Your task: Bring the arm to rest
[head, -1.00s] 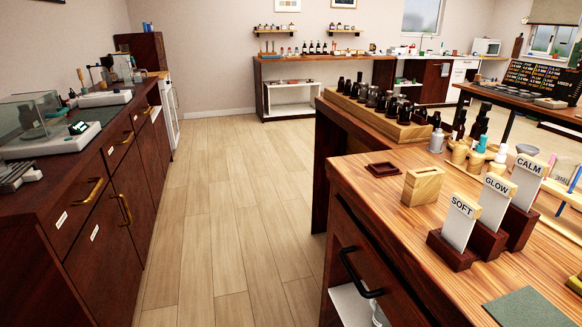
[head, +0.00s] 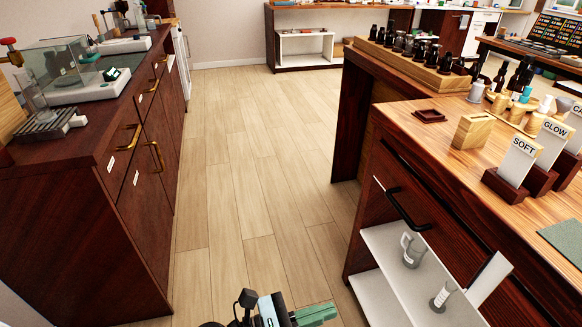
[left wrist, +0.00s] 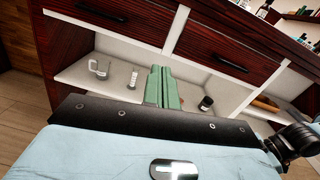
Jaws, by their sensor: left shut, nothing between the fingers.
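My left gripper (head: 326,312) shows at the bottom edge of the head view, low over the floor and left of the open shelf. Its green fingers are together with nothing between them. In the left wrist view the shut green fingers (left wrist: 162,84) point towards the open cabinet shelf (left wrist: 115,72), apart from the things on it. Most of the arm is hidden below the head view. My right gripper is not in view.
The shelf holds a glass beaker (head: 412,250) and a glass flask (head: 442,296). A wooden counter (head: 440,165) with a black-handled drawer (head: 405,205) stands at the right. A dark cabinet (head: 140,205) stands at the left. The floor (head: 240,170) between them is clear.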

